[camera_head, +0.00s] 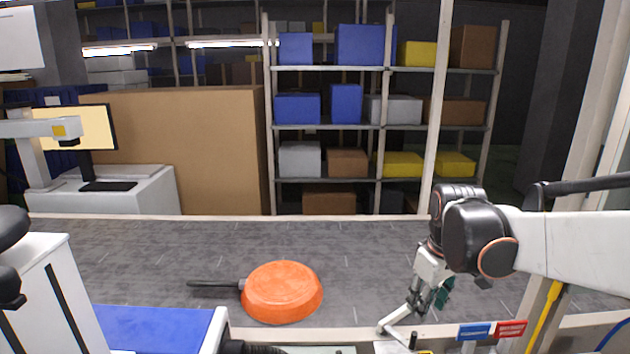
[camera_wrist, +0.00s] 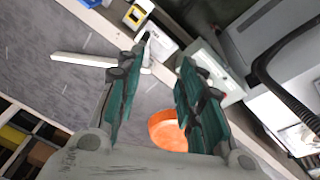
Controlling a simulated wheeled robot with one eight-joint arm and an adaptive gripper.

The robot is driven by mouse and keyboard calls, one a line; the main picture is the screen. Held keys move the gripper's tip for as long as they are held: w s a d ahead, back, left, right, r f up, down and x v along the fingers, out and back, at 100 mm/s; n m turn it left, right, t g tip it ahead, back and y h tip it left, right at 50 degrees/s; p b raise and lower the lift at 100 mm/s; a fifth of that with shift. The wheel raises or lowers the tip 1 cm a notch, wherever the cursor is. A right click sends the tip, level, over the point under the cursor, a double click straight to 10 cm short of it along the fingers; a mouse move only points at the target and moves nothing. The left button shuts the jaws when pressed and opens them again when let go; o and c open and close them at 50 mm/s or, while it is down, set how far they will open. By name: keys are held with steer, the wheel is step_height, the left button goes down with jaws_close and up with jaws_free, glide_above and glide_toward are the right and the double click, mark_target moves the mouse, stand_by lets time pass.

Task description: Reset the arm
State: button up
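An orange pan (camera_head: 283,292) lies on the grey conveyor belt, its dark handle (camera_head: 213,284) pointing left. My gripper (camera_head: 428,300) is to the right of the pan, near the belt's front edge, and clear of it. In the wrist view my gripper (camera_wrist: 165,52) has its two green-padded fingers spread apart with nothing between the tips. The pan (camera_wrist: 164,131) also shows there, past the fingers and partly hidden by one of them. My arm reaches in from the right.
A white angled bar (camera_head: 398,321) sticks out over the belt close to my gripper. Blue and red labels (camera_head: 492,330) are on the front rail. A blue surface (camera_head: 150,328) is at the front left. Shelves with bins (camera_head: 340,107) stand behind the belt.

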steer(key=s+a+m+t, duration=0.2)
steer(key=s, duration=0.6)
steer(key=s+a+r+m+t, duration=0.1)
steer(key=s+m+t, duration=0.2)
steer(key=s, duration=0.6)
steer(key=shift+s+a+r+m, duration=0.15)
steer(key=shift+s+a+m, duration=0.15)
steer(key=shift+a, duration=0.05)
